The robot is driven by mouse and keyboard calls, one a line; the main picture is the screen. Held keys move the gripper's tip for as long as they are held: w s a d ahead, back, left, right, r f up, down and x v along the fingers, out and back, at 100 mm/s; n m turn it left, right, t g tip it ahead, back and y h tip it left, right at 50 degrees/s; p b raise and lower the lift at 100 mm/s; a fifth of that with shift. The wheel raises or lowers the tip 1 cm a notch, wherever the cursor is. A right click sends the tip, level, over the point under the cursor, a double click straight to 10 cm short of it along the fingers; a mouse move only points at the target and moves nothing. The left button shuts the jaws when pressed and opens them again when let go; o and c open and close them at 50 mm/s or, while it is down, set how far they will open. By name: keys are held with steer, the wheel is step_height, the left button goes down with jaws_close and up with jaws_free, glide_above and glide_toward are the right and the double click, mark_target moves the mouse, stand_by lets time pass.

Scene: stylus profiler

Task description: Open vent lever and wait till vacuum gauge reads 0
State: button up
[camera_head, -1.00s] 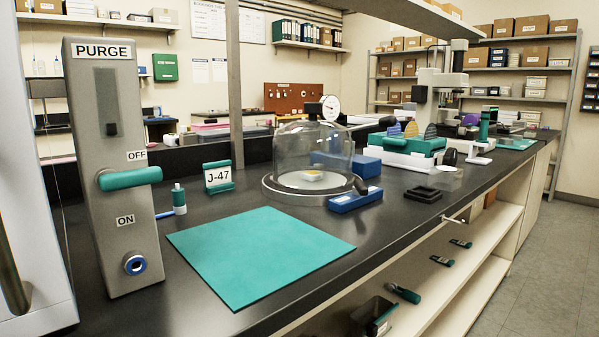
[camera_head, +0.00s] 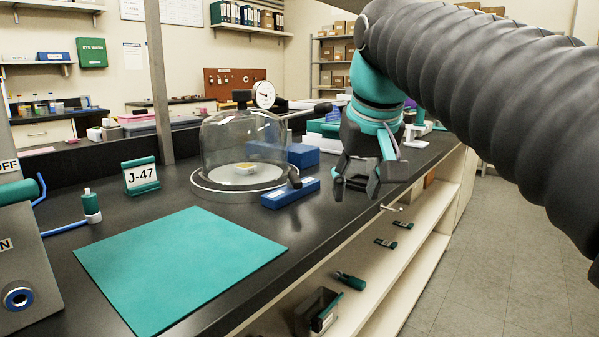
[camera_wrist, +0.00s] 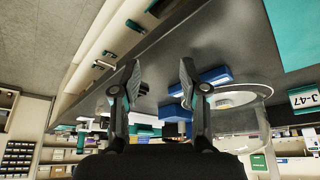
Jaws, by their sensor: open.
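A clear glass bell jar (camera_head: 240,140) stands on a round base and covers a small pale yellow-white item (camera_head: 245,168). The white round vacuum gauge (camera_head: 263,94) is at the jar's top; its reading is too small to tell. A dark handle (camera_head: 294,178) sits at the base's front right, and a thin bar with a black end (camera_head: 322,107) shows at the jar's upper right. I cannot tell which is the vent lever or its state. My gripper (camera_head: 355,188) is open and empty, right of the jar and apart from it. Its fingers also show in the wrist view (camera_wrist: 160,75).
A blue box (camera_head: 290,193) lies between the jar and my gripper. The grey panel (camera_head: 25,270) stands far left. Open shelves (camera_head: 370,270) lie below the bench edge.

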glide_toward(297, 179)
step_height(297, 179, up, 4)
steer(key=s+d, duration=0.1)
steer(key=d, duration=0.1)
steer(key=a, duration=0.1)
steer(key=shift+n+g, duration=0.3)
steer(key=shift+n, duration=0.1)
steer(key=b+x, duration=0.1)
steer(key=x, duration=0.3)
steer(key=b+x, duration=0.2)
steer(key=x, duration=0.2)
steer(key=b+x, duration=0.1)
steer(key=x, duration=0.3)
steer(key=shift+a+f, duration=0.35)
steer(key=shift+a, duration=0.05)
jaws_close()
